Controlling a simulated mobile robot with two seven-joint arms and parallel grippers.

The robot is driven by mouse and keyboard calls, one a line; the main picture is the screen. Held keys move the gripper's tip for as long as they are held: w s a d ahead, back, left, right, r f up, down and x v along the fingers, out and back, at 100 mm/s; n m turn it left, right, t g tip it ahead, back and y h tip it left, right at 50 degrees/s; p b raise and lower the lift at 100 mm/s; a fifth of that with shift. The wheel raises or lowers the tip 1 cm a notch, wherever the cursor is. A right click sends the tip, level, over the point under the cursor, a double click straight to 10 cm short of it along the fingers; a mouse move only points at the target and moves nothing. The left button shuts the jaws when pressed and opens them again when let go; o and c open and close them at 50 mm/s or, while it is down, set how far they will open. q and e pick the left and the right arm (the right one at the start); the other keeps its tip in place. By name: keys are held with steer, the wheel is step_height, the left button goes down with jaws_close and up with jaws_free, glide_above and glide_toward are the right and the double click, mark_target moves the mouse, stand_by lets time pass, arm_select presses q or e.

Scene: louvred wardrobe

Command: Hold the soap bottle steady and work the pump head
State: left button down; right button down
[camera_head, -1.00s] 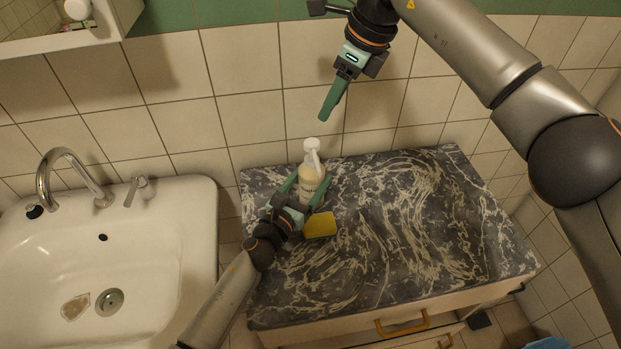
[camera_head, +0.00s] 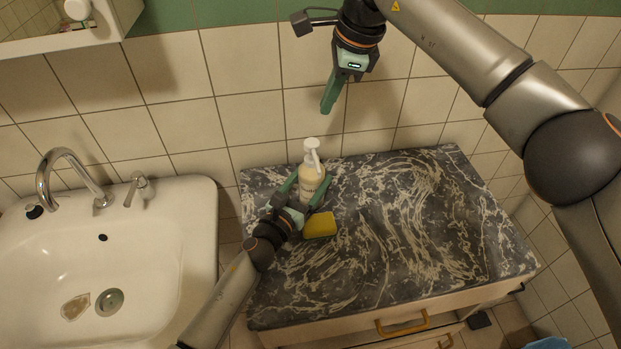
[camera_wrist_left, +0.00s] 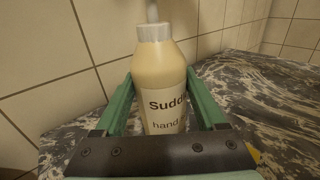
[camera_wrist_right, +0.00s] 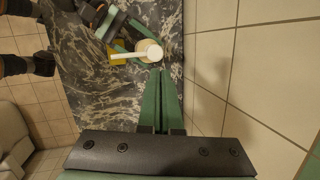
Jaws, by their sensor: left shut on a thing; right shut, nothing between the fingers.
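The soap bottle (camera_head: 310,180) stands upright on the dark marbled counter near the wall. It has a cream body, a label and a white pump head (camera_head: 312,146). In the left wrist view the bottle (camera_wrist_left: 166,85) sits between the green fingers. My left gripper (camera_head: 306,192) is shut on the bottle's body from the front. My right gripper (camera_head: 328,108) is shut and empty, in the air above the pump head and a little to its right. In the right wrist view its closed fingers (camera_wrist_right: 162,78) show beside the pump head (camera_wrist_right: 140,54).
A yellow sponge (camera_head: 320,225) lies on the counter (camera_head: 420,230) just in front of the bottle. A white sink (camera_head: 150,260) with a tap (camera_head: 70,175) is to the left. The tiled wall is close behind. The counter's right side is clear.

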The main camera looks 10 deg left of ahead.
mark_target(312, 141)
steer(key=shift+w+a+f+n+t+h, duration=0.1)
steer(key=shift+a+f+n+t+h, duration=0.25)
steer(key=shift+f+n, duration=1.85)
steer(key=shift+w+a+n+t+h, duration=0.15)
steer(key=shift+a+n+t, duration=0.4)
steer(key=shift+n, duration=3.7)
steer(key=shift+s+a+f+n+t+h, duration=0.1)
steer(key=shift+a+f+n+t+h, duration=0.7)
steer(key=shift+n, duration=2.45)
steer(key=shift+d+f+g+y, duration=0.25)
steer(key=shift+f+g+y, duration=0.15)
steer(key=shift+g+y, duration=0.1)
steer(key=shift+f, duration=1.4)
steer(key=shift+r, duration=1.45)
